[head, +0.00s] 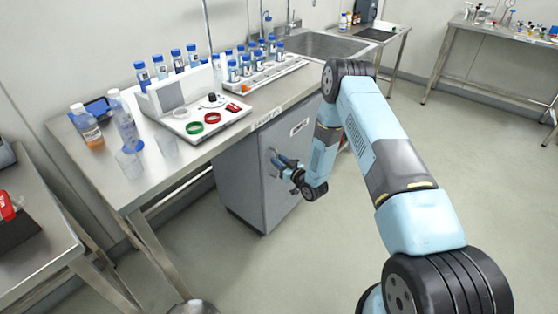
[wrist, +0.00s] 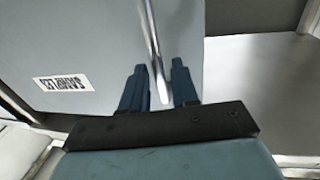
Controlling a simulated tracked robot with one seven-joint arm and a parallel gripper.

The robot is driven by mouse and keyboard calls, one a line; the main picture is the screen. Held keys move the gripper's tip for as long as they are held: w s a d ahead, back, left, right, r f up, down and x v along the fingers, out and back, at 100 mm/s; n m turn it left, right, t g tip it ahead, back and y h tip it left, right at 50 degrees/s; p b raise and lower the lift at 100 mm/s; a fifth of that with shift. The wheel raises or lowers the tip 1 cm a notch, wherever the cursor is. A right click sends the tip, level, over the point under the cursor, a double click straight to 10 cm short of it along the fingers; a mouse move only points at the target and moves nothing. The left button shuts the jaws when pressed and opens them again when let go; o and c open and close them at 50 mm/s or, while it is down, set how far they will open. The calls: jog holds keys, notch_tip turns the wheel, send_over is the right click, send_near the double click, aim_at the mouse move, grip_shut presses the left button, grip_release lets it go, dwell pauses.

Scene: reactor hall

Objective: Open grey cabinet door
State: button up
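The grey cabinet (head: 240,185) stands under the steel bench. Its door (head: 282,208) looks shut in the head view. In the wrist view the door (wrist: 85,35) fills the left and middle, with an upside-down label. A slim silver handle (wrist: 151,40) runs down the picture, and its lower end lies between my fingers as seen there. In the wrist view my gripper (wrist: 159,85) is open, one blue finger on each side of the handle. I cannot tell whether either finger touches it.
The bench (head: 190,160) above holds a white tray (head: 205,120), a rack of blue-capped bottles (head: 262,70), and loose bottles and beakers. A bench leg (head: 150,245) stands left of the cabinet. The floor (head: 300,265) in front of the door is clear.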

jog(key=shift+x, duration=0.8)
grip_shut()
